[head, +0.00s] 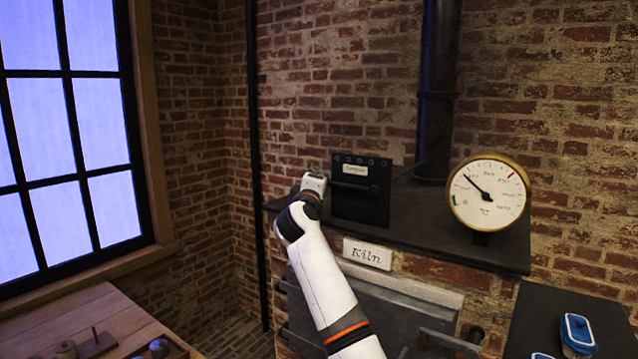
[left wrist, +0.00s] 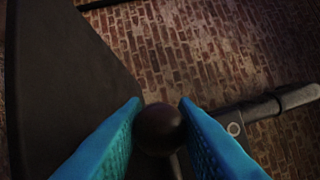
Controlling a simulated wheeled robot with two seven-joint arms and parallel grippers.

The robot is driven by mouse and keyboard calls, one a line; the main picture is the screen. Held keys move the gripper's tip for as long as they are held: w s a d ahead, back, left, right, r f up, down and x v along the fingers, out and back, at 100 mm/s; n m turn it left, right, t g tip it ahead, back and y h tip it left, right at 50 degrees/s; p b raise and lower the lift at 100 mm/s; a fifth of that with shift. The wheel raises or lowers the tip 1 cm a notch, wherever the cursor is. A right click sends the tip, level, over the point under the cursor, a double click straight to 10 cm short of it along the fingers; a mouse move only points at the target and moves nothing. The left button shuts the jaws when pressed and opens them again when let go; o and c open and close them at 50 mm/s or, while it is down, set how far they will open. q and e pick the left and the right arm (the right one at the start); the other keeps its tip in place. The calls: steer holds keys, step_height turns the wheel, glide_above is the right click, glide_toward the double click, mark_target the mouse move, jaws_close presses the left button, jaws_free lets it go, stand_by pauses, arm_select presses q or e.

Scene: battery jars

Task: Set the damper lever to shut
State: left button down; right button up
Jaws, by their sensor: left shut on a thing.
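The damper box (head: 375,205) is a black plate with a small white label and several marks along its top, standing on the dark kiln shelf in the head view. My left gripper (head: 314,182) is at the left edge of this box. In the left wrist view its two teal fingers (left wrist: 160,125) are shut on a dark round knob (left wrist: 158,132), which looks like the end of the damper lever. The gripper hides part of the lever in the head view.
A round brass gauge (head: 487,193) stands right of the box on the shelf (head: 440,225). A black flue pipe (head: 437,100) rises behind. The kiln sign (head: 367,253) is below.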

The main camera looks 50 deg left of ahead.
arm_select(q)
steer(key=shift+f, duration=0.25)
steer(key=c, duration=1.1)
jaws_free()
steer(key=shift+r, duration=0.1)
steer(key=shift+c, duration=0.2)
steer(key=b+v, duration=0.3)
steer(key=v, duration=0.9)
steer(key=shift+b, duration=0.4)
steer(key=shift+w, duration=0.1)
